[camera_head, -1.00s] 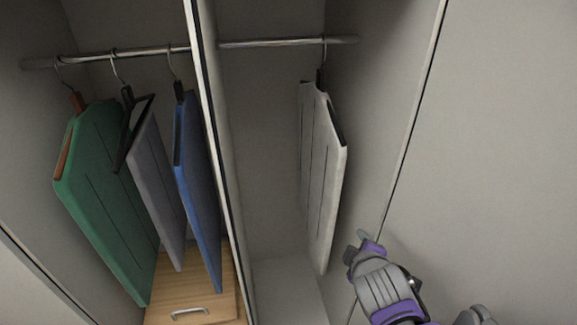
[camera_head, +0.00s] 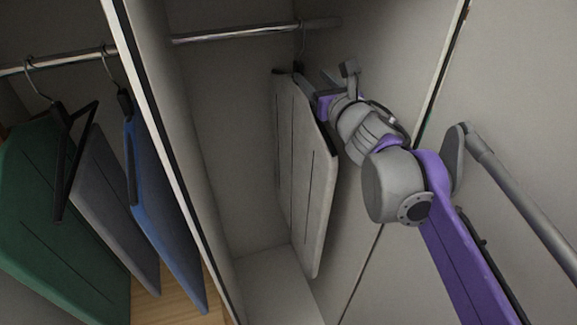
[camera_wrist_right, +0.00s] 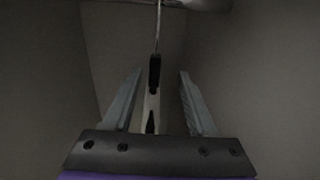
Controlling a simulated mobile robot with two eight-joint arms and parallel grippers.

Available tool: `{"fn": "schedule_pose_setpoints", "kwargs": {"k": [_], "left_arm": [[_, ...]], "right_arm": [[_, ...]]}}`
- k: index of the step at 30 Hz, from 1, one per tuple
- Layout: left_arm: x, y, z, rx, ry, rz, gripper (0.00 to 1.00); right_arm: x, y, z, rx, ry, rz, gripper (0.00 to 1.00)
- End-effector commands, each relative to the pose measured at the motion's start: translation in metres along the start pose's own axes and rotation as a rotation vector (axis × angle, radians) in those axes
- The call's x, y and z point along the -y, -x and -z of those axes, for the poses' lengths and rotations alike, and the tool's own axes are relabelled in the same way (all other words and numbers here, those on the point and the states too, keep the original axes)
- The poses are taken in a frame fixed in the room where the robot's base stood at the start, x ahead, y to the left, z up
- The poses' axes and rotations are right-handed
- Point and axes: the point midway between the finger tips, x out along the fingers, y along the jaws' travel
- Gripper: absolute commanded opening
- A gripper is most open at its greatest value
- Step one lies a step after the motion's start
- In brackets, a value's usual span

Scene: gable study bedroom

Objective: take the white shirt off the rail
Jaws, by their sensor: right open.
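The white shirt (camera_head: 303,170) hangs from a hooked hanger on the rail (camera_head: 255,30) in the right compartment of the wardrobe. My right gripper (camera_head: 318,85) is at the shirt's top right, close to the hanger, partly hidden by its own wrist. In the right wrist view, its two fingers are open, one on each side of the dark hanger neck (camera_wrist_right: 155,70). Clear gaps show between the fingers and the hanger. The shirt's pale top edge (camera_wrist_right: 151,104) shows below the neck, between the fingers. My left gripper is out of view.
A divider panel (camera_head: 170,150) separates this compartment from the left one. There a green garment (camera_head: 50,215), a grey one (camera_head: 108,205) and a blue one (camera_head: 160,200) hang on a rail. The right wall is close to my arm. The compartment floor (camera_head: 275,285) is bare.

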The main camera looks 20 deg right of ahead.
Motion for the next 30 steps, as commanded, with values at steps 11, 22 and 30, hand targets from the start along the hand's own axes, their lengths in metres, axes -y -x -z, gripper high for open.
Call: {"fn": "schedule_pose_setpoints", "kwargs": {"k": [11,22,30], "left_arm": [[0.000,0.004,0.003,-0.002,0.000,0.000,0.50],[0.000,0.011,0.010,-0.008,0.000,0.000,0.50],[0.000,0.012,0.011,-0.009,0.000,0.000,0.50]], "right_arm": [[-0.001,-0.049,-0.001,0.001,0.001,-0.001,0.57],[-0.009,-0.089,-0.005,0.001,-0.001,-0.002,0.57],[-0.007,-0.107,-0.003,0.000,0.000,0.000,0.57]]}}
